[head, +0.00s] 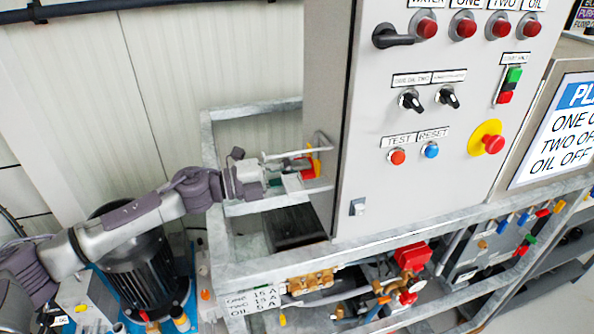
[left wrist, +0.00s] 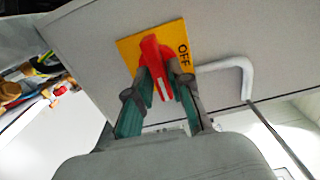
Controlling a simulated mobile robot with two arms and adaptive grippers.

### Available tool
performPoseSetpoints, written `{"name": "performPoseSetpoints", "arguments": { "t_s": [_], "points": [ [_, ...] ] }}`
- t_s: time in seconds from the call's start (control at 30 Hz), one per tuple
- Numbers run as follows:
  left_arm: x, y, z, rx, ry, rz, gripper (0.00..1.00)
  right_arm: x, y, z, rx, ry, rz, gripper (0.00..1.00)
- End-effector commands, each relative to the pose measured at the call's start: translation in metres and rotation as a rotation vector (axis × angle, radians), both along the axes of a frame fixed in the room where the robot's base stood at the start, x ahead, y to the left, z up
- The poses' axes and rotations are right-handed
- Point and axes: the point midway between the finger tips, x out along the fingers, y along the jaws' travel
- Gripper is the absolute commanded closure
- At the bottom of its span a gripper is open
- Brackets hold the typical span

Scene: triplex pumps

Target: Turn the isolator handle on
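The red isolator handle (left wrist: 153,62) sits on a yellow plate (left wrist: 128,48) on the grey side wall of the cabinet. The word OFF shows on the plate in the left wrist view, to the right of the handle. The yellow plate also shows edge-on in the head view (head: 314,158). My left gripper (left wrist: 160,74) has its two green-padded fingers on either side of the handle, apparently touching it and closed on it. In the head view my left gripper (head: 296,167) reaches the cabinet side from the left. My right gripper is not in view.
The cabinet front (head: 400,190) carries knobs, lamps and an emergency stop (head: 492,144). A bent grey door handle (left wrist: 245,75) stands close to the plate.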

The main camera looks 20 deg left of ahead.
Motion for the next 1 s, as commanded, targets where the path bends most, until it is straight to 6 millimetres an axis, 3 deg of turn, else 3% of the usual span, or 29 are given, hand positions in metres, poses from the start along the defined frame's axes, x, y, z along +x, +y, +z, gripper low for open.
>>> {"name": "performPoseSetpoints", "arguments": {
  "t_s": [0.1, 0.47, 1.0],
  "points": [
    [0.0, 0.0, 0.0, -0.001, 0.002, 0.0, 0.6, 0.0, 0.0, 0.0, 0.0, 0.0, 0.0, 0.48],
    [-0.003, 0.005, -0.001, -0.001, 0.004, 0.003, 0.6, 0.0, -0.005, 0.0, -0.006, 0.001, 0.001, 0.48],
    [-0.056, 0.084, -0.002, 0.001, 0.007, 0.002, 0.6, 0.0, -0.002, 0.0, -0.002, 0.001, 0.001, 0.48]
  ]
}}
